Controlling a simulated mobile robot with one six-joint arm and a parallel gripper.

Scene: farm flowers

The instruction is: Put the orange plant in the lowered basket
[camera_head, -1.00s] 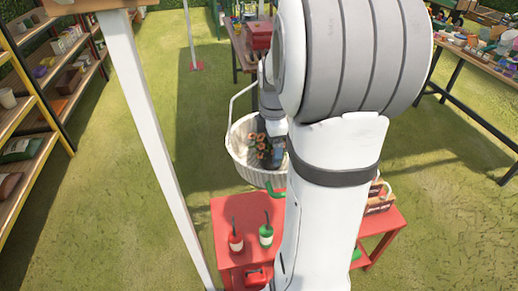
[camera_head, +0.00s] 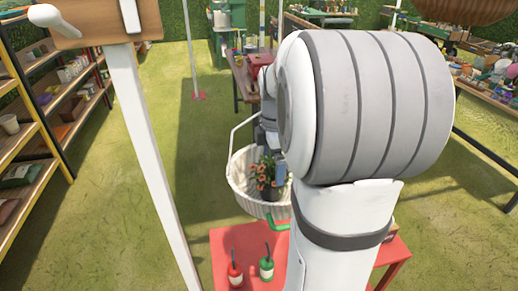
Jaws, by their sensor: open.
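The orange plant (camera_head: 264,175), with orange blooms, green leaves and a dark pot, shows inside the white basket (camera_head: 262,209). It looks roughly upright, with its pot below the rim level. The basket has a thin raised handle and hangs or stands just behind the red table; its support is hidden. My gripper (camera_head: 280,172) is open, at the right side of the plant and over the basket. My arm hides part of the gripper and the basket's right side. I cannot tell whether the fingers touch the plant.
A red table (camera_head: 232,262) holds a red bottle (camera_head: 235,274) and a green bottle (camera_head: 266,268) in front of the basket. A white post (camera_head: 150,150) stands to the left. Shelves (camera_head: 45,140) line the left edge. Grass between is clear.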

